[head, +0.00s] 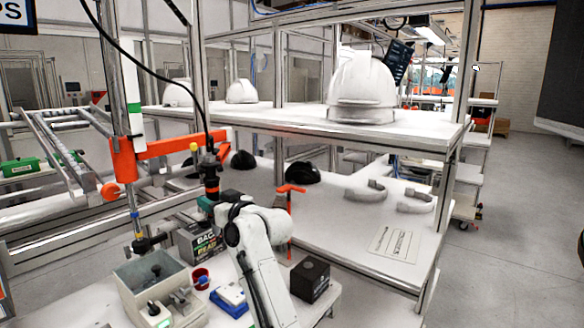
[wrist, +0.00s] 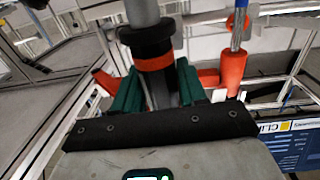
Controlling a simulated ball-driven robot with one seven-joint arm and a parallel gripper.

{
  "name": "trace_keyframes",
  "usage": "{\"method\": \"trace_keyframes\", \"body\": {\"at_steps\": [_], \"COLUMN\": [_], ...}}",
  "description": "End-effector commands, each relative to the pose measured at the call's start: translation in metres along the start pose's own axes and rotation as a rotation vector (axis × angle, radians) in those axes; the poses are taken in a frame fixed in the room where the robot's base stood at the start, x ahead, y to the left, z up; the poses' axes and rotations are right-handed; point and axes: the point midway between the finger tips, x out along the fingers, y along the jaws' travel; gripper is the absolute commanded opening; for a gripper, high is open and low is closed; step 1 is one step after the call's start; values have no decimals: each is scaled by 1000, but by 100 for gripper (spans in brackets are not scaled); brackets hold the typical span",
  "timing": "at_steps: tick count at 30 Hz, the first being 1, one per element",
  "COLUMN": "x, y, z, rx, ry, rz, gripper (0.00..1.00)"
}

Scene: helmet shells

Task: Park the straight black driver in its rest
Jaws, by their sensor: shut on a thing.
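The straight black driver (head: 210,172) hangs upright on a black cable in the head view, in front of the right end of an orange arm (head: 165,148). My gripper (head: 207,203) is shut around its lower part. In the wrist view the driver (wrist: 152,45) shows as a grey and black cylinder with an orange ring, between the green fingers of my gripper (wrist: 158,88). Orange parts (wrist: 235,70) show beyond it there. Which part is the rest, and whether the driver touches it, I cannot tell.
A grey bin (head: 150,280), a labelled box (head: 203,243) and a black cube (head: 311,279) stand below. An orange stand (head: 290,220) is right of my wrist. White helmets (head: 362,85) sit on the shelf.

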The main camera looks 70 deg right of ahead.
Motion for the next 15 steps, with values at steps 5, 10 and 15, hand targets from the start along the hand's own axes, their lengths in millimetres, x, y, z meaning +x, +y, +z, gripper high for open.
{"method": "trace_keyframes", "body": {"at_steps": [5,10,15], "x": [0,0,0], "y": [0,0,0], "z": [-23,-45,-64], "rx": [0,0,0], "ry": [2,1,2], "rz": [0,-1,-1], "gripper": [0,0,0]}}
